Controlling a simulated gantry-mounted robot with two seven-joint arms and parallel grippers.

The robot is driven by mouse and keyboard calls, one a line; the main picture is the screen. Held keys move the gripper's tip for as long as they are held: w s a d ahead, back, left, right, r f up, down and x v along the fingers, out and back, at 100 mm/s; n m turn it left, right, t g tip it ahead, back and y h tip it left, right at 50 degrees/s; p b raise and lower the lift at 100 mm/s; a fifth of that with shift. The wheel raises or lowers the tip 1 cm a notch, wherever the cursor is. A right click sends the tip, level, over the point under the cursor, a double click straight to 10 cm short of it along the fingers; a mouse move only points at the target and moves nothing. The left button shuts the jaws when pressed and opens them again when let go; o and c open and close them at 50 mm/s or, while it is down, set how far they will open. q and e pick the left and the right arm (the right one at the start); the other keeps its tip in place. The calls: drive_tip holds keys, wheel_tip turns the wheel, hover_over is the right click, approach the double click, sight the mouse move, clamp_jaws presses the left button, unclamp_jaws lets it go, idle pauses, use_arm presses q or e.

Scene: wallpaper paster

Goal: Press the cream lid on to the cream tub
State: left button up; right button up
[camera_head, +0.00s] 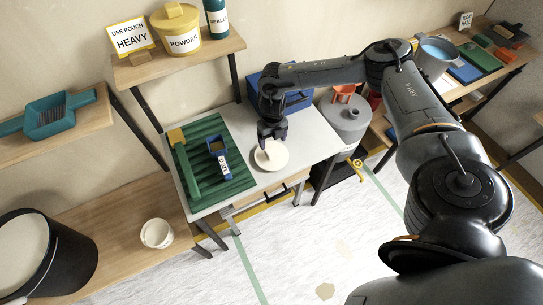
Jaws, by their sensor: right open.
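The cream lid (276,160) is a round cream disc on the white table, near its front edge. My right gripper (270,144) points down over the lid's back part and hides some of it. It is open; I cannot tell whether its fingertips touch the lid. The cream tub (157,234) stands upright with its top open on the wooden bench at the lower left, well apart from the lid and the gripper. My left gripper is not in view.
A green ribbed mat (238,180) with a blue-handled tool (217,147) lies left of the lid. A blue box (297,101) stands behind the gripper. A black bucket (75,262) stands left of the tub. The bench (115,205) around the tub has bare room.

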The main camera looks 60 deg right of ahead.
sight(272, 152)
drive_tip(key=shift+w+f, duration=0.2)
drive_tip(key=shift+f, duration=3.75)
drive_tip(key=c, duration=1.1)
drive_tip(key=shift+c, duration=0.2)
drive_tip(key=shift+r, duration=0.2)
